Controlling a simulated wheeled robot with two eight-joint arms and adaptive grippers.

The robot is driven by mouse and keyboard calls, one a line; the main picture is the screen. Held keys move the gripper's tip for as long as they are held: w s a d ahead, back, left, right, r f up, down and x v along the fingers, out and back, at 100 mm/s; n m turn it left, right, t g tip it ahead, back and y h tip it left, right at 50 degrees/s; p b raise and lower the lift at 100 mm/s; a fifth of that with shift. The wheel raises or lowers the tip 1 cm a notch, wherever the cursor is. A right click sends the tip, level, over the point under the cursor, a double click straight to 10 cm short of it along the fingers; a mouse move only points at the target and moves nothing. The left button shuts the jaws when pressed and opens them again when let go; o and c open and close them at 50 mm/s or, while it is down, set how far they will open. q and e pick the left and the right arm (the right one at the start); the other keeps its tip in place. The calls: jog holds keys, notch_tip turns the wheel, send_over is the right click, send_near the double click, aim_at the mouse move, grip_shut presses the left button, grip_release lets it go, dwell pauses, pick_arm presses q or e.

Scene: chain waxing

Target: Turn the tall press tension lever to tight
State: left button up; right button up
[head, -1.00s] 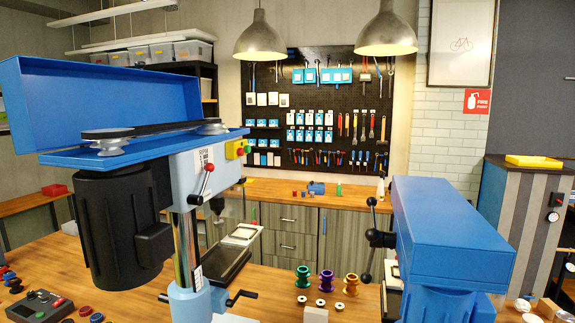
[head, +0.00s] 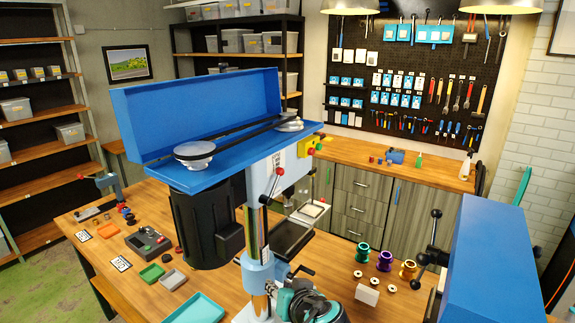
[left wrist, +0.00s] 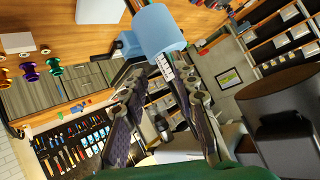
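The tall press has a blue open top housing (head: 205,120) with its belt and pulleys exposed, and a light blue head over a chrome column. My left gripper (head: 308,303) is at the bottom of the head view, in front of the column's base and well below the lever. In the left wrist view it (left wrist: 157,70) is open and empty, its fingertips close to a light blue press part (left wrist: 161,32). My right gripper is not in view.
A second blue press (head: 490,255) stands at the right. Coloured spools (head: 384,260) and a pale block (head: 367,294) lie on the bench between the presses. A black crank handle (head: 303,270) juts from the tall press's column.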

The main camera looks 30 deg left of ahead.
pick_arm(q)
jog(key=w+r+n+t+y+p, duration=0.1)
jog(key=w+r+y+p, duration=0.15)
jog(key=r, duration=0.45)
jog(key=w+r+n+y+p, duration=0.1)
jog(key=r+n+p, duration=0.15)
jog(key=r, duration=0.45)
jog(key=n+t+y+p, duration=0.1)
jog(key=n+y+p, duration=0.1)
jog(key=y+p, duration=0.15)
send_near(282, 174)
jog(key=a+h, duration=0.1)
jog(key=x, duration=0.2)
jog(key=p+x, duration=0.1)
jog(key=x, duration=0.5)
jog(key=shift+w+r, duration=0.1)
jog(key=shift+r, duration=0.25)
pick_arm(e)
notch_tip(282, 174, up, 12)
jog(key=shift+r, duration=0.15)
pick_arm(q)
jog(key=shift+d, duration=0.1)
grip_shut()
